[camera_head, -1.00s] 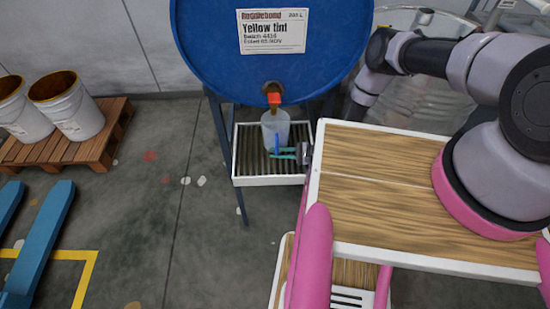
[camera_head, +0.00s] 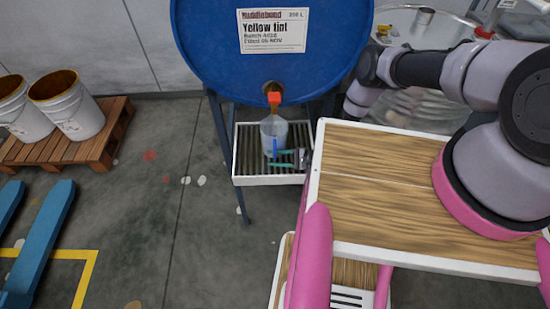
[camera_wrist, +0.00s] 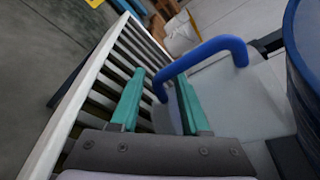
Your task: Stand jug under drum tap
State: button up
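The translucent jug (camera_head: 267,136) with a blue handle (camera_head: 275,148) stands upright on the slatted drip tray (camera_head: 250,181), below the red-topped tap (camera_head: 275,97) of the blue drum (camera_head: 215,45). In the wrist view the jug (camera_wrist: 235,105) is close, with its handle (camera_wrist: 205,52) curving across the picture. My gripper (camera_head: 281,160) reaches in from the right at the handle. Its teal fingers (camera_wrist: 157,98) are spread apart, with the handle's lower end between them and gaps beside it. The jug's base contact is partly hidden.
A wooden-topped cart (camera_head: 375,185) with pink rails stands in front, close to the tray. White buckets (camera_head: 75,113) stand on a pallet (camera_head: 110,140) at left, near a blue pallet jack (camera_head: 38,245).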

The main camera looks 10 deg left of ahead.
jog(key=shift+d+r, duration=0.15)
jog(key=v, duration=1.1)
jog(key=shift+d, duration=0.3)
jog(key=shift+s, duration=0.1)
